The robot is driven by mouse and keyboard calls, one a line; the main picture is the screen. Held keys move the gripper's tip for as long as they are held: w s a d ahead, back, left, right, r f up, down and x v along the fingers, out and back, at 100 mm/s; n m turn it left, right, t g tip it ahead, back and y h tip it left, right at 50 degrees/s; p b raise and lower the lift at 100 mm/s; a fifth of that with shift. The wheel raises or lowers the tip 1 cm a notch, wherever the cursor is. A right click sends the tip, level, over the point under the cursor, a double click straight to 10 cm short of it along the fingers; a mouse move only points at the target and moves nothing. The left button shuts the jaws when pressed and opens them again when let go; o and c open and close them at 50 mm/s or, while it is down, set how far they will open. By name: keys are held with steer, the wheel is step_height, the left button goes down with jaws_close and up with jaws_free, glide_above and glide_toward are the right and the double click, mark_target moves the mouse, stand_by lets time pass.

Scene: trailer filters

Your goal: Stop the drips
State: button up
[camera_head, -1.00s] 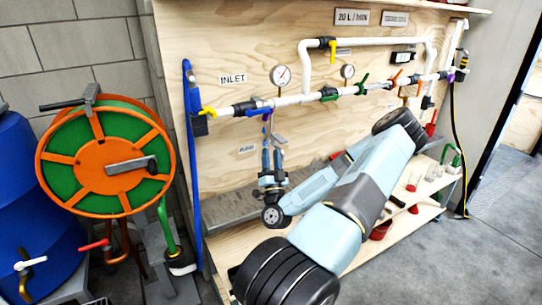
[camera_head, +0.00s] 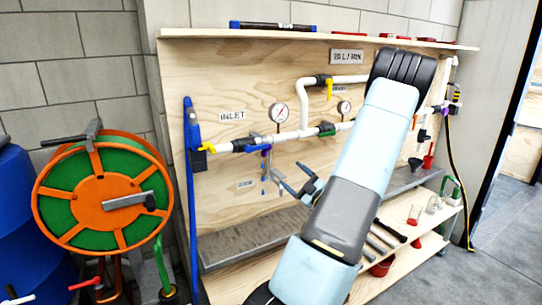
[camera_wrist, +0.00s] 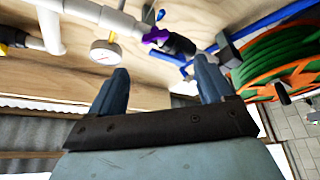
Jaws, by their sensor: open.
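A white pipe (camera_head: 285,137) runs along the plywood board, right of the INLET label (camera_head: 232,116). A purple ring (camera_head: 266,152) sits at a dark fitting on its underside; the wrist view shows a purple part (camera_wrist: 157,36) on the pipe (camera_wrist: 105,15). Small blue marks (camera_head: 263,180) show below it; I cannot tell if they are drops. A yellow-handled valve (camera_head: 207,148) is at the left end. My gripper (camera_head: 297,180) is open and empty, below the pipe and partly hidden by my arm. In the wrist view its fingers (camera_wrist: 162,82) stand apart, touching nothing visible.
A green and orange hose reel (camera_head: 100,200) and blue barrel (camera_head: 25,225) stand left. A grey trough (camera_head: 240,243) runs below the board. Tools and a red pot (camera_head: 382,266) lie on the lower shelf.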

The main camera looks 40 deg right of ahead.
mark_target(267, 152)
steer(key=shift+n+g, duration=0.4)
steer(key=shift+n, duration=0.2)
steer(key=x, duration=0.8)
steer(key=d+r+x, duration=0.1)
steer(key=x, duration=0.4)
steer(key=shift+s+r, duration=0.1)
steer(key=shift+s, duration=0.05)
steer(key=c, duration=1)
steer(key=shift+c, duration=0.2)
